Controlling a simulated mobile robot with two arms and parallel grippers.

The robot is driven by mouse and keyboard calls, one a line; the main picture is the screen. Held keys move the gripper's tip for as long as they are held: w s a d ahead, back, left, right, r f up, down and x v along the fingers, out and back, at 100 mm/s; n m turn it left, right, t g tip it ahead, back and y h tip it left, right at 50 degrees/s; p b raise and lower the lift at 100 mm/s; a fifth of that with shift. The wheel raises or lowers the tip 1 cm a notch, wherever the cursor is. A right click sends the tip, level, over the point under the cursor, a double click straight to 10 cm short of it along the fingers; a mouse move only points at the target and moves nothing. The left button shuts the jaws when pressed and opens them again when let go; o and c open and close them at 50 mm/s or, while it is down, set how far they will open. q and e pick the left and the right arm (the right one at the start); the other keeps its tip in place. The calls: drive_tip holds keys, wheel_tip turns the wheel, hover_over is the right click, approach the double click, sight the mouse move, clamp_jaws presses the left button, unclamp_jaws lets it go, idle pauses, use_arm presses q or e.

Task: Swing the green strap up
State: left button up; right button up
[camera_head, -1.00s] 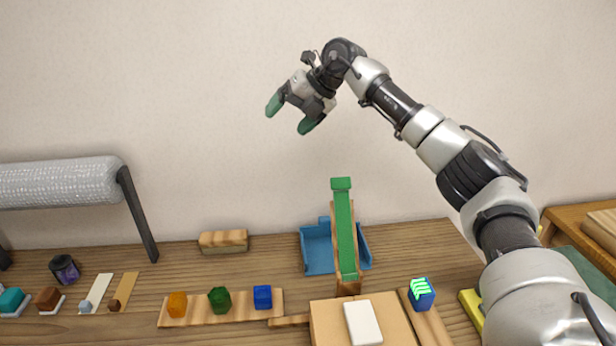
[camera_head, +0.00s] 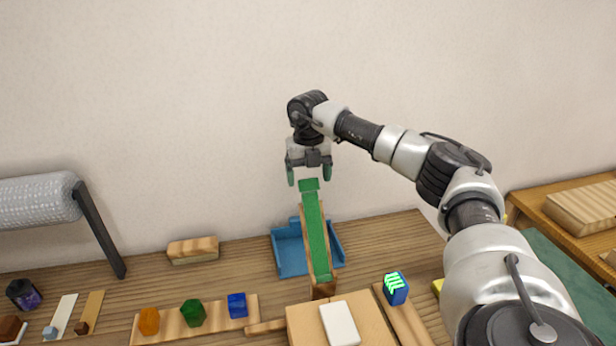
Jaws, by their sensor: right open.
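The green strap (camera_head: 315,235) stands steeply up along a wooden post, with a small green tab (camera_head: 308,185) at its top end. Its lower end meets a brown wooden block near the table. My right gripper (camera_head: 309,178) points down just above the strap's top, its two green-tipped fingers apart, one on each side of the tab in the picture. I cannot tell whether the fingers touch it. My left gripper is not in view.
A blue tray (camera_head: 290,256) stands behind the post. A white block (camera_head: 340,324) lies on a pale box in front. Orange, green and blue pieces sit on a wooden strip (camera_head: 170,328) at left. A bubble-wrap roll (camera_head: 35,200) stands far left.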

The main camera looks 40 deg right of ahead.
drive_tip(key=shift+f, duration=0.95)
drive_tip(key=shift+c, duration=0.3)
